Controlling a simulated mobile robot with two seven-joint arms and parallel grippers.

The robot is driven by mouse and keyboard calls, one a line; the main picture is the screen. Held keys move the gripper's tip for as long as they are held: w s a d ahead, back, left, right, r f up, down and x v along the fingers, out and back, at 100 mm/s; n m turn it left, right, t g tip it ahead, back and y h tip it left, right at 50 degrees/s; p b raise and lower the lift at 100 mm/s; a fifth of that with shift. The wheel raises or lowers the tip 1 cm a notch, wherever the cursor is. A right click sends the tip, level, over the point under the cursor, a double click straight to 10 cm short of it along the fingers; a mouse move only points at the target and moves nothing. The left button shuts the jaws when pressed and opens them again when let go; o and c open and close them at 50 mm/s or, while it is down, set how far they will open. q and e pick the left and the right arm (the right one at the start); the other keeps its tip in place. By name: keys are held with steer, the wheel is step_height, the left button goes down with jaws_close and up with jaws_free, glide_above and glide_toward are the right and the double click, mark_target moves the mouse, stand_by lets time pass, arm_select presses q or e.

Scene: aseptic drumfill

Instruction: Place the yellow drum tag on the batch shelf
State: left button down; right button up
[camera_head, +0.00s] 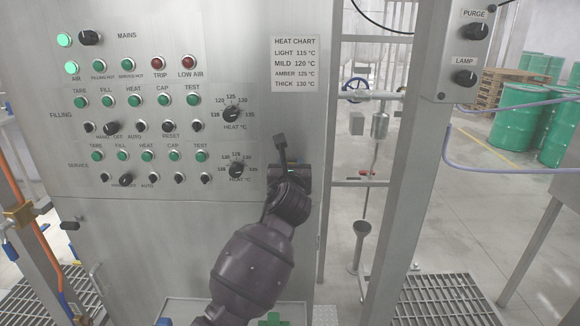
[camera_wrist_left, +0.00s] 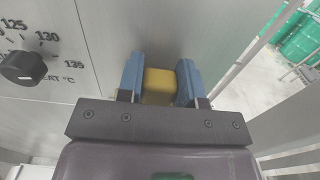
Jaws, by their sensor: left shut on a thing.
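My left gripper (camera_head: 281,150) is in front of the grey control cabinet, near its right edge and right of the lower heat dial (camera_head: 237,170). In the left wrist view, the blue fingers of my left gripper (camera_wrist_left: 160,78) are shut on the yellow drum tag (camera_wrist_left: 158,86), a small yellow block between them. The tag cannot be made out in the head view, where the gripper hides it. I cannot pick out the batch shelf in either view. My right gripper is not in view.
The cabinet face (camera_head: 225,60) carries several knobs and lamps close to my left arm. A heat chart (camera_head: 295,64) is above the gripper. A steel post (camera_head: 405,190) with purge and lamp knobs stands to the right. Green drums (camera_head: 515,125) are far behind.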

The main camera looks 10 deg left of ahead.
arm_select(q)
steer(key=shift+f, duration=0.15)
steer(key=c, duration=0.8)
jaws_free()
steer(key=s, duration=0.4)
steer(key=s+d, duration=0.1)
steer(key=s, duration=0.3)
steer(key=s+d, duration=0.1)
steer(key=s, duration=0.2)
steer(key=shift+s+d, duration=0.2)
steer(key=shift+s, duration=0.2)
